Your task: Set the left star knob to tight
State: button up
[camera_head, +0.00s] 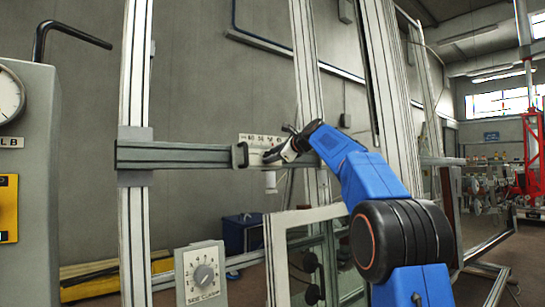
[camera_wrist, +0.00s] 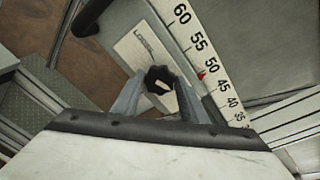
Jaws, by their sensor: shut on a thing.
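A black star knob (camera_wrist: 158,77) with a pale mark on its face sits on a grey plate in the wrist view. The plate has a label (camera_wrist: 143,40) that appears to read "LOOSE". My gripper (camera_wrist: 161,84) has one finger on each side of the knob and is shut on it. In the head view, my gripper (camera_head: 276,154) is at the horizontal rail (camera_head: 185,155), and the knob cannot be made out there. A white scale (camera_wrist: 195,52) with numbers and a red pointer (camera_wrist: 201,75) lies right of the knob.
An upright post (camera_head: 134,230) crosses the rail at left. A grey box with a "SIDE CLAMP" dial (camera_head: 203,274) stands below the rail. A grey cabinet with a gauge (camera_head: 10,95) is at far left. A framed pane (camera_head: 310,215) stands below my arm.

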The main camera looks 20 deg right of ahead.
jog(key=shift+f+m, duration=0.1)
jog(key=shift+m, duration=0.4)
jog(key=o, duration=1)
jog(key=shift+o, duration=0.2)
jog(key=v, duration=1.7)
jog(key=shift+d, duration=0.2)
